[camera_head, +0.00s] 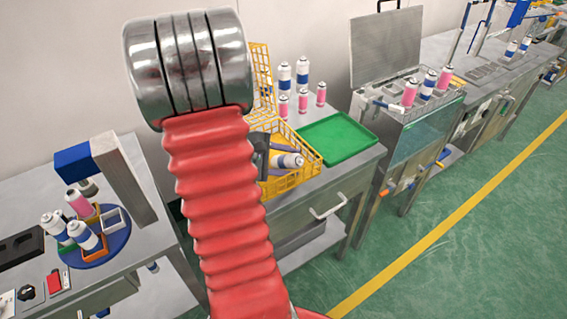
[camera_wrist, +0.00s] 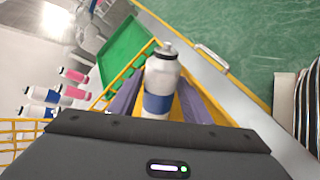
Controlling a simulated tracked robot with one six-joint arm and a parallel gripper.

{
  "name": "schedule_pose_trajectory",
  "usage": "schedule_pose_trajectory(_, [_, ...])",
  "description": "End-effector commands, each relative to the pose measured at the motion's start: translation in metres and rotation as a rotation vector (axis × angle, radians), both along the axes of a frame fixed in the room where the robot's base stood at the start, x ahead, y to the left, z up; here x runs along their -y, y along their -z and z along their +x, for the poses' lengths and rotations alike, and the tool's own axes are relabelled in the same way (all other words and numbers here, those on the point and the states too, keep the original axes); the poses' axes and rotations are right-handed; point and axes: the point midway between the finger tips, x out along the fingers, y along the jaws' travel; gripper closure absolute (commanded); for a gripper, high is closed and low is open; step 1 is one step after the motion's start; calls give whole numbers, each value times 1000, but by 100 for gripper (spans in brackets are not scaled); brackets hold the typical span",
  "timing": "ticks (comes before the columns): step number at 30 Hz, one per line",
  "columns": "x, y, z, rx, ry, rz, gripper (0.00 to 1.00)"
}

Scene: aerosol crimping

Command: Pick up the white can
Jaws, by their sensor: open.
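A white can with a blue band (camera_wrist: 159,76) and a grey cap lies in the yellow wire basket. In the head view the can (camera_head: 291,160) lies on its side with its cap to the right. My gripper (camera_wrist: 157,97) is open, with one purple-grey finger on each side of the can. The gripper also shows in the head view (camera_head: 287,158), reaching into the basket. I cannot tell whether the fingers touch the can. The can's lower end is hidden behind my gripper body in the wrist view.
The yellow basket (camera_head: 307,179) has wire walls close around my gripper. A green tray (camera_head: 338,139) lies beside it, empty. Several white-and-blue and pink cans (camera_head: 303,72) stand behind on the metal table. A round blue stand (camera_head: 112,246) with cans is at left.

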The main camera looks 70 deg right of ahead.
Motion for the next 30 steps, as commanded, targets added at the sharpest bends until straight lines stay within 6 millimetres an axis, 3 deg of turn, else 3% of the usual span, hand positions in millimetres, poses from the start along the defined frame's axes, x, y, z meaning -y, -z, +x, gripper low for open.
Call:
schedule_pose_trajectory(12, [0,0,0,0,0,0,57])
schedule_pose_trajectory(27, [-1,0,0,0,1,1,92])
schedule_pose_trajectory(30, [-1,0,0,0,1,1,95])
